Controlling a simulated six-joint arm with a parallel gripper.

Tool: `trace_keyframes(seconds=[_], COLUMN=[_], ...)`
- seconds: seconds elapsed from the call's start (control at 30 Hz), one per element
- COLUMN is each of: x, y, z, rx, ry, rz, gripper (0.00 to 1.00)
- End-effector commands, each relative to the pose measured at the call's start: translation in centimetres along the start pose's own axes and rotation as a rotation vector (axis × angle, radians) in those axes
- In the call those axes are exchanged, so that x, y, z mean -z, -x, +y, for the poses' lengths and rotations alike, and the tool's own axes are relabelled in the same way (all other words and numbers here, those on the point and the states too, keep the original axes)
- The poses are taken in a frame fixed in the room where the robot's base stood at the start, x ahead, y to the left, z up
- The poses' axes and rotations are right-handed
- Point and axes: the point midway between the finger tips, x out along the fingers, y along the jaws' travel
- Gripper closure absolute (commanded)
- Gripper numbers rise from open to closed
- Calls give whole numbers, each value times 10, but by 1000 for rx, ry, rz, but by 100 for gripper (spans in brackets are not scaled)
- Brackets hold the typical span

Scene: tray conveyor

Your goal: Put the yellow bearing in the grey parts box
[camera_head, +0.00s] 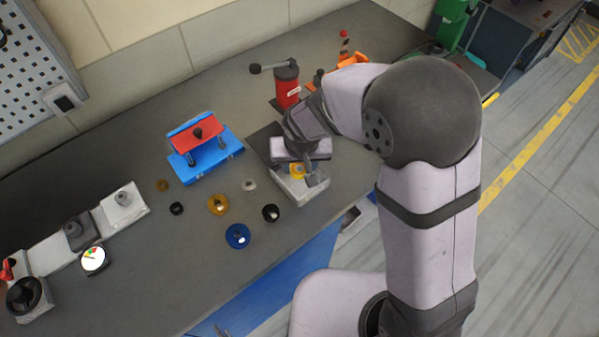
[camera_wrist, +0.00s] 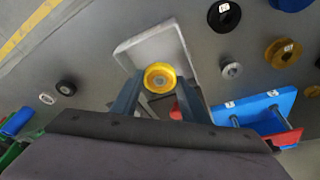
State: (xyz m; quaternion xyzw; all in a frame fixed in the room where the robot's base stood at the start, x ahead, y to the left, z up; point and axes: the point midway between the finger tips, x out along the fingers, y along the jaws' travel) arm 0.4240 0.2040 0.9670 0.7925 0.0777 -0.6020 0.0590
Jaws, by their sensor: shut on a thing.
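The yellow bearing (camera_wrist: 160,77) is a ring held between the two fingers of my gripper (camera_wrist: 158,92) in the wrist view. The grey parts box (camera_wrist: 181,45) lies below and around the bearing in that view. In the head view the yellow bearing (camera_head: 297,170) shows over the grey parts box (camera_head: 305,194), with my gripper (camera_head: 306,177) above the box. My gripper is shut on the bearing. I cannot tell whether the bearing touches the box floor. Part of the box is hidden behind my fingers and wrist.
Left of the box lie several loose rings, among them a blue one (camera_head: 238,236), a brown-gold one (camera_head: 218,204) and a black one (camera_head: 270,213). A blue and red fixture (camera_head: 204,150) stands behind them. A red cylinder device (camera_head: 287,86) stands behind my gripper.

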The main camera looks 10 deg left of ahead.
Motion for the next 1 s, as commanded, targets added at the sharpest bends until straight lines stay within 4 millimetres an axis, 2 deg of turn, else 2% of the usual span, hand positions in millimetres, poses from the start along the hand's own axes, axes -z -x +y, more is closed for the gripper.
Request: trace_keyframes(seconds=[0.13,0.4,0.87,0.9,0.93,1.0], x=[-3,-11,-12,-12,-12,-12], y=[-8,-37,-44,-44,-43,-43], z=[0,0,0,0,0,0], rx=[-1,0,1,1,1,1], ry=[2,2,1,1,1,1], rz=[-3,-2,0,0,0,0], gripper=[86,86,86,57,51,51])
